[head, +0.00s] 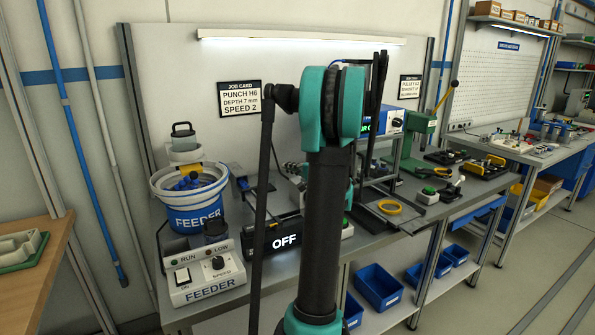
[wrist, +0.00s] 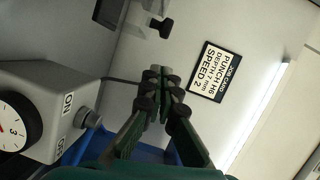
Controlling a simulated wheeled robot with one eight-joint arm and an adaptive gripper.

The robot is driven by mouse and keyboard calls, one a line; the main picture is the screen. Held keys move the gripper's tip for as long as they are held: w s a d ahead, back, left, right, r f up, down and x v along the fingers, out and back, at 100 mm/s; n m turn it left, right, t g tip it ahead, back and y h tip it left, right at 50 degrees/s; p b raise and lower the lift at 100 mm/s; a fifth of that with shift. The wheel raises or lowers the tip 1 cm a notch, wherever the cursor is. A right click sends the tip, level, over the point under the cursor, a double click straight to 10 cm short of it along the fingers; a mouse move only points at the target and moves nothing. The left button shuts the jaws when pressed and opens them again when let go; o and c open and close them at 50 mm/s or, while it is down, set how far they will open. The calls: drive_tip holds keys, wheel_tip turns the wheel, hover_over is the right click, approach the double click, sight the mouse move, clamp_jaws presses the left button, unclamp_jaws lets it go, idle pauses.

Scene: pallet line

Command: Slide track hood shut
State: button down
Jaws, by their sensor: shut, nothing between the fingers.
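The track hood cannot be made out in either view. In the head view my own arm covers the middle of the bench, including much of the area right of the feeder bowl (head: 190,207). In the wrist view my gripper (wrist: 163,75) is shut and empty, its dark padded fingertips together. It is in front of the pale back panel, left of the job card (wrist: 215,72) in the picture. I cannot tell its distance from the panel. My gripper cannot be made out in the head view.
A grey-faced box (wrist: 40,105) with a dial and an ON/OFF knob is left of my fingers in the wrist view. In the head view, a feeder control box (head: 205,275), an OFF display (head: 284,240) and a green press (head: 415,150) stand on the bench. Blue bins (head: 378,286) sit below.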

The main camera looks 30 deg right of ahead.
sight(265, 177)
drive_tip(key=a, duration=0.1)
drive_tip(key=w+a, duration=0.2)
drive_tip(key=shift+w+a+f, duration=0.1)
drive_tip(key=shift+a+f, duration=0.3)
drive_tip(key=a, duration=0.8)
drive_tip(key=shift+a, duration=0.4)
